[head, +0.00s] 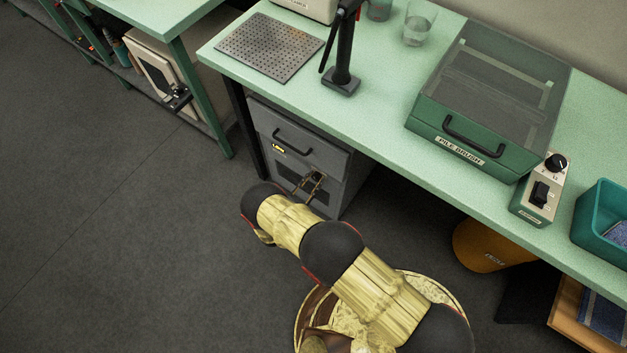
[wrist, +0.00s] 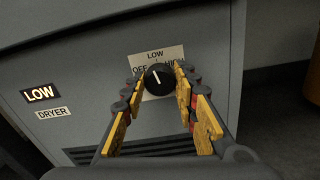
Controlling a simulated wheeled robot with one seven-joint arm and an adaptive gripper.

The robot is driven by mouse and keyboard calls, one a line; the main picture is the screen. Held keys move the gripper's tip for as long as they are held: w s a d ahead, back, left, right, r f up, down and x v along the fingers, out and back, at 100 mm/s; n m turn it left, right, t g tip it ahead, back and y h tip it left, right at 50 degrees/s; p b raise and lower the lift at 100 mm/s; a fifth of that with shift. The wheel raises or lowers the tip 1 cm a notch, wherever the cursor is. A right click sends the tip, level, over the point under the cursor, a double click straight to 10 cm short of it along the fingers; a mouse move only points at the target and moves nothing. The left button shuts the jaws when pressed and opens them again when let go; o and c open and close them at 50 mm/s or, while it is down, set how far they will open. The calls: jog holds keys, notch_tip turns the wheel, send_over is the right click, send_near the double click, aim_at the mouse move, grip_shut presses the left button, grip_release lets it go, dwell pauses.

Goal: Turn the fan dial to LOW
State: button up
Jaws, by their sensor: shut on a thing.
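The fan dial (wrist: 159,80) is a round black knob with a white pointer line, on the front of a grey cabinet (wrist: 85,75) labelled DRYER. Its plate (wrist: 171,54) reads OFF at left, LOW at top and HIGH at right. The pointer stands nearly upright, tilted slightly left, towards LOW. A lit sign (wrist: 39,94) on the cabinet reads LOW. My gripper (head: 313,182) is shut on the dial, one finger on each side in the wrist view. In the head view the cabinet (head: 297,128) stands under the bench, and my gripper hides the dial.
The green bench (head: 380,125) overhangs the cabinet. It carries a pile brush case (head: 480,151), a small control box with a knob (head: 541,195) and a black stand (head: 341,82). An orange bin (head: 485,245) is under the bench. The floor (head: 120,240) at left is clear.

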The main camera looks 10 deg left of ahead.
jog(key=shift+m, duration=1.2)
jog(key=o, duration=1.2)
jog(key=shift+c, duration=0.2)
jog(key=v, duration=1.2)
jog(key=shift+f, duration=0.1)
